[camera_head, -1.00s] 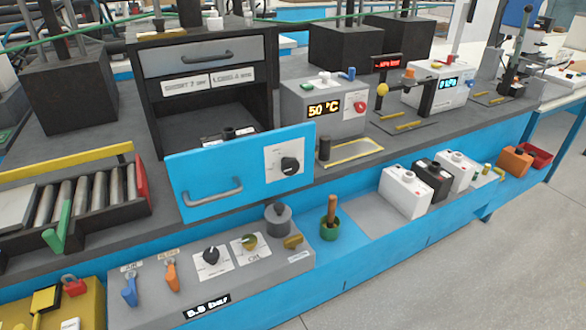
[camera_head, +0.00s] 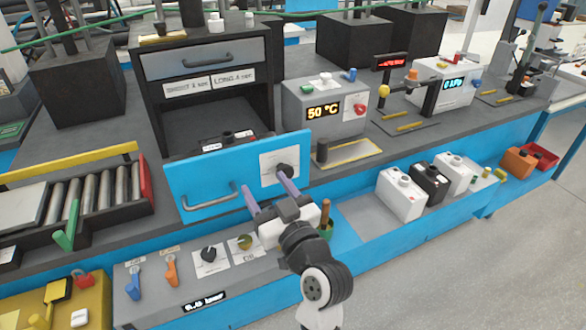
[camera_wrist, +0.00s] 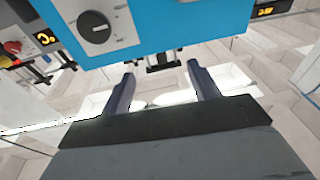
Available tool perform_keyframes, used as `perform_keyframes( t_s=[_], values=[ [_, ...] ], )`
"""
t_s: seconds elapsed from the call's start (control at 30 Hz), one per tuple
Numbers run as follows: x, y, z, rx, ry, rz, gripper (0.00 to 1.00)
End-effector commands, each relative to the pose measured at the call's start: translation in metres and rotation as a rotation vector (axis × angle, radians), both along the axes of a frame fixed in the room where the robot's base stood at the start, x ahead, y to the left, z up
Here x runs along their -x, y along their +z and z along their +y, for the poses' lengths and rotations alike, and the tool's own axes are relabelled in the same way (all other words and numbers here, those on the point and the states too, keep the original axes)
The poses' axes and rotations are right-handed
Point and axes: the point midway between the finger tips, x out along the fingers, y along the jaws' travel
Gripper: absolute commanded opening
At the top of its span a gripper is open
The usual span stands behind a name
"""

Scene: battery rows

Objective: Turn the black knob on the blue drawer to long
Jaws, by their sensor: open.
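The blue drawer (camera_head: 182,186) is pulled out of the dark cabinet and has a grey bar handle at its left. The black knob (camera_head: 286,170) sits on a white plate at the drawer front's right side. In the wrist view the knob (camera_wrist: 95,28) shows at upper left with a light pointer line; the plate's lettering is too small to read. My gripper (camera_head: 264,184) is open and empty, its two purple-grey fingers in front of the drawer near the knob. In the wrist view my gripper (camera_wrist: 160,78) lies below and right of the knob, apart from it.
A grey control box (camera_head: 215,290) with blue and orange levers and knobs stands below the drawer. A 50 °C box (camera_head: 327,100) stands right behind it. White and black containers (camera_head: 402,194) stand at right.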

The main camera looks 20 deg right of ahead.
Motion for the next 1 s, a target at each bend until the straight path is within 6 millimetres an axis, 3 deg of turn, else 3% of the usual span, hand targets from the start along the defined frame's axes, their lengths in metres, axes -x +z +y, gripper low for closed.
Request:
perform_keyframes(
  t_s=[0.03,0.1,0.23,0.37,0.83,1.0],
  values=[
    [0.016,-0.009,-0.023,-0.005,-0.034,0.042,0.61],
    [0.036,-0.023,-0.042,-0.009,-0.057,0.087,0.61],
    [0.063,-0.039,-0.062,-0.017,-0.079,0.136,0.61],
    [0.073,-0.045,-0.067,-0.017,-0.084,0.152,0.61],
    [0.043,-0.049,-0.065,-0.013,-0.082,0.148,0.61],
    [0.003,-0.041,-0.064,-0.02,-0.079,0.153,0.61]
  ],
)
